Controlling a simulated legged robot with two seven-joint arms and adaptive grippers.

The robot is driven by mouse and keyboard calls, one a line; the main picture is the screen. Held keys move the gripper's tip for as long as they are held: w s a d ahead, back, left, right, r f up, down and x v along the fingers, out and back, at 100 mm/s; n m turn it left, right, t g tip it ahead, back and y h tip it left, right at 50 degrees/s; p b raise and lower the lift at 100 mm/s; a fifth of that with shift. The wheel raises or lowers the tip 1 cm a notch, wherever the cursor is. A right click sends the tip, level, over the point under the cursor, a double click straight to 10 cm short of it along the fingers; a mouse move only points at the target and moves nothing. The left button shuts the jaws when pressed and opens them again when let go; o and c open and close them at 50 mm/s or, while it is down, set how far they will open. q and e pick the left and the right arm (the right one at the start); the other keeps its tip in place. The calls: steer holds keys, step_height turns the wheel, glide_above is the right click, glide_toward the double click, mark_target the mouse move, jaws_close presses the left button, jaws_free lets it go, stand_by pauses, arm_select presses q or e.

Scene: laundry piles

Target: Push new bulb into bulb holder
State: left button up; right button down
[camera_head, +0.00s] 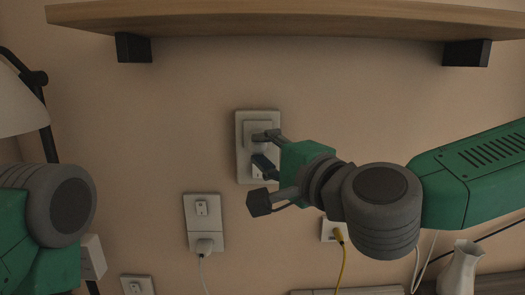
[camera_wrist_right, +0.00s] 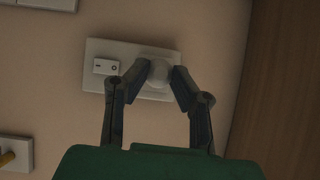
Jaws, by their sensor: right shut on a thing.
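My right gripper (camera_head: 265,149) is at the upper wall plate (camera_head: 243,172), with its fingers pointing at the wall. In the right wrist view, the fingers (camera_wrist_right: 160,72) are closed around a pale rounded piece (camera_wrist_right: 156,69) on the right part of that plate (camera_wrist_right: 96,49). The piece looks like a white plug or bulb base; I cannot tell which. In the head view it shows as a pale squarish block (camera_head: 256,130). A clear bulb or bulb holder cannot be made out. My left arm enters at lower left; its gripper is not in view.
A wooden shelf (camera_head: 290,17) on black brackets runs above. A lower wall plate (camera_head: 191,206) carries a white plug (camera_head: 205,246). A yellow cable (camera_head: 343,262) hangs from another socket. A lamp shade (camera_head: 17,104) stands left, a white vase (camera_head: 461,268) lower right.

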steer(key=shift+w, duration=0.6)
stand_by(0.3)
steer(key=c, duration=1.3)
jaws_free()
steer(key=s, duration=0.9)
steer(key=shift+f, duration=0.1)
